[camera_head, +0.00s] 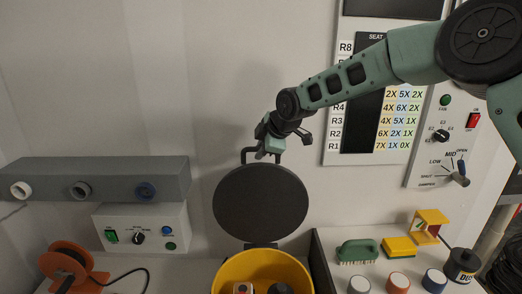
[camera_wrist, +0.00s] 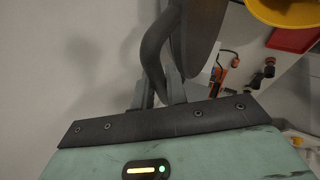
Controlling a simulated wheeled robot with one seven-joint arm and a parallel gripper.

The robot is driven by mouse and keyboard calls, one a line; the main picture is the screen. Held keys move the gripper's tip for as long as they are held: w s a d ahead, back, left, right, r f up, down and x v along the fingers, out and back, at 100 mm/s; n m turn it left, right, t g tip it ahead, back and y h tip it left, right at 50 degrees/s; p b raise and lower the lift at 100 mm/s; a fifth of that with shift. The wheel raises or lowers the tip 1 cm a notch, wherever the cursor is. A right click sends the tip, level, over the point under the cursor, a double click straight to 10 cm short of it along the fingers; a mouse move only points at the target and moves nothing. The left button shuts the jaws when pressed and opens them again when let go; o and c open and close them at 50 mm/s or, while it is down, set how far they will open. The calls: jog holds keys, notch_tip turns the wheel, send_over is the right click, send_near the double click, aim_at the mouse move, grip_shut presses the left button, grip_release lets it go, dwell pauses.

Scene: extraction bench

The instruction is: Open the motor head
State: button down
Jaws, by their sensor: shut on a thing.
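The motor head is a round dark disc (camera_head: 260,203) standing up, tilted back, above a yellow drum (camera_head: 262,265) in the head view. A hinge joins it to the drum's back rim, and the drum's inside shows. A dark loop handle (camera_head: 247,155) sits at the disc's top edge. My gripper (camera_head: 268,148) is at this handle. In the wrist view the gripper's fingers (camera_wrist: 160,88) are closed around the curved dark handle (camera_wrist: 152,55), with the disc (camera_wrist: 195,35) beside it. Part of the yellow drum (camera_wrist: 285,12) shows at the top right.
A grey bar with round ports (camera_head: 110,178) and a control box (camera_head: 140,226) are at the left. An orange reel (camera_head: 68,262) stands front left. A green brush (camera_head: 358,251), yellow sponge (camera_head: 399,247) and several small pots are at the right. Wall panels stand behind my arm.

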jog(key=c, duration=1.4)
grip_release()
jog(key=shift+s+r, duration=0.1)
jog(key=shift+r, duration=0.05)
jog(key=b+v, duration=0.5)
jog(key=v, duration=1.2)
jog(key=shift+s, duration=0.1)
jog(key=s+a+f+m+g+h+b, duration=0.1)
jog(key=s+f+m, duration=0.1)
jog(key=s+f, duration=0.5)
jog(key=s+a+f+m+g+h+b, duration=0.1)
jog(key=s+a+f+m+g, duration=0.1)
jog(key=s+f, duration=0.5)
jog(key=s+d+f+m+g, duration=0.1)
jog(key=s+d+f+m, duration=0.1)
jog(key=s, duration=0.6)
jog(key=s+d+f+m+g+h+b, duration=0.1)
jog(key=s+d+f+m, duration=0.2)
jog(key=s, duration=0.5)
jog(key=s+d+f+m+g+h, duration=0.1)
jog(key=s+d+f+m, duration=0.1)
jog(key=s+d+f, duration=0.3)
jog(key=s, duration=0.3)
jog(key=shift+f+m, duration=0.2)
jog(key=shift+m, duration=0.2)
